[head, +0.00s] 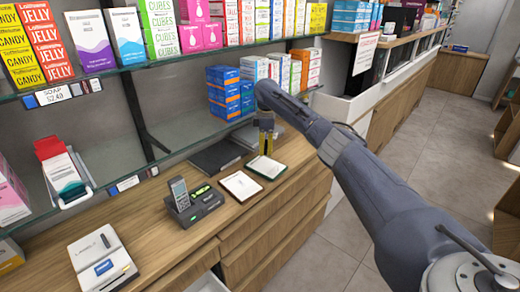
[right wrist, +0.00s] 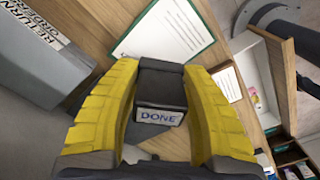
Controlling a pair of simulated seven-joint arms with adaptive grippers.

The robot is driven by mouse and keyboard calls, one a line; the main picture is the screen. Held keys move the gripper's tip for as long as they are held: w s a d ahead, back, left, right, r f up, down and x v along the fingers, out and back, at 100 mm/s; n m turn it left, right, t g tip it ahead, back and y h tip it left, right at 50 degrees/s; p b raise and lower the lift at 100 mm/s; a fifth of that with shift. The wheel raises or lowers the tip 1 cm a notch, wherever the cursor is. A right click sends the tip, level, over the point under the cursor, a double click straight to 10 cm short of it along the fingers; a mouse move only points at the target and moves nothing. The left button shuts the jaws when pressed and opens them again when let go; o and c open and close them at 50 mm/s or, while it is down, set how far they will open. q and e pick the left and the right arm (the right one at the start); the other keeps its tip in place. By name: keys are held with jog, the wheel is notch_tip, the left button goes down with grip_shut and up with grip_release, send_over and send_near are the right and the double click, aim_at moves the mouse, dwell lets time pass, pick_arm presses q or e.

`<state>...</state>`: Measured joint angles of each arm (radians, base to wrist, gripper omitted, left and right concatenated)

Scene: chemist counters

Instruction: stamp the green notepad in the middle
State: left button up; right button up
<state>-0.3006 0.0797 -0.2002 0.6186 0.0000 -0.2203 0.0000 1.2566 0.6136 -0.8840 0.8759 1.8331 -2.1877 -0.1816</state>
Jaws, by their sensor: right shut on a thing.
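My right gripper (head: 266,146) hangs over the counter just above the far end of the green notepad (head: 267,168), a white sheet with a green edge. In the right wrist view its yellow fingers (right wrist: 160,112) are shut on a dark stamp (right wrist: 162,88) with a face reading "DONE". The green notepad (right wrist: 168,32) lies beyond the stamp there, apart from it in the picture. The gap between stamp and pad is hard to judge. In the head view the stamp is mostly hidden by the fingers. My left gripper is not in view.
A brown-edged notepad (head: 240,186) lies left of the green one. A dock with a phone (head: 180,193) and a dark flat box (head: 216,156) are nearby. Blue boxes (head: 226,93) stand behind. A box labelled "RETURN ORDERS" (right wrist: 45,50) shows in the wrist view.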

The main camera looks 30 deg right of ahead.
aim_at(265, 166)
jog(key=shift+f, duration=3)
jog(key=shift+f, duration=0.55)
jog(key=shift+r, duration=3.55)
jog(key=shift+s+a+f, duration=0.1)
